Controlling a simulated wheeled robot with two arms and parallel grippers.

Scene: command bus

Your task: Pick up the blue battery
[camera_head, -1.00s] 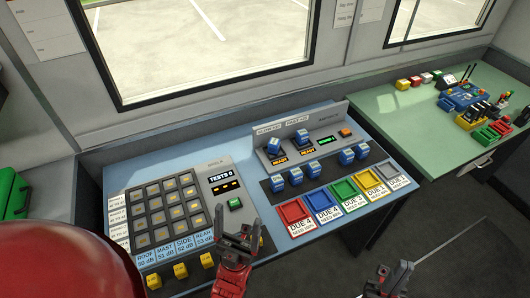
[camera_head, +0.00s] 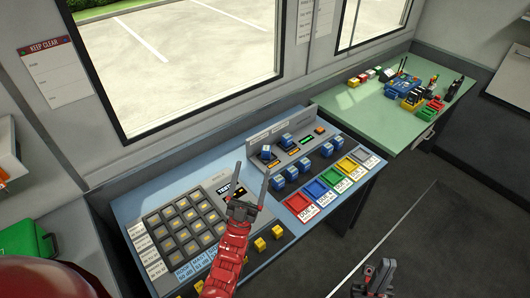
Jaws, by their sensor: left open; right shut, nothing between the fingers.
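Several blue batteries stand on the blue desk. Two sit in the charger panel at the back, a left one (camera_head: 267,153) and a right one (camera_head: 286,140). Others stand in a row in front of it, such as a left one (camera_head: 278,184), a middle one (camera_head: 305,166) and a right one (camera_head: 340,142). My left gripper (camera_head: 251,183) is open and empty, above the button panel and left of the battery row. It touches no battery. My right gripper (camera_head: 376,272) is shut and empty, low over the floor at the bottom right, away from the desk.
Coloured trays with labels, including a red one (camera_head: 298,203) and a green one (camera_head: 331,177), line the desk's front right. A button grid (camera_head: 187,222) and yellow blocks (camera_head: 261,244) lie left. A green table (camera_head: 378,118) with gear stands at back right. Dark floor is clear.

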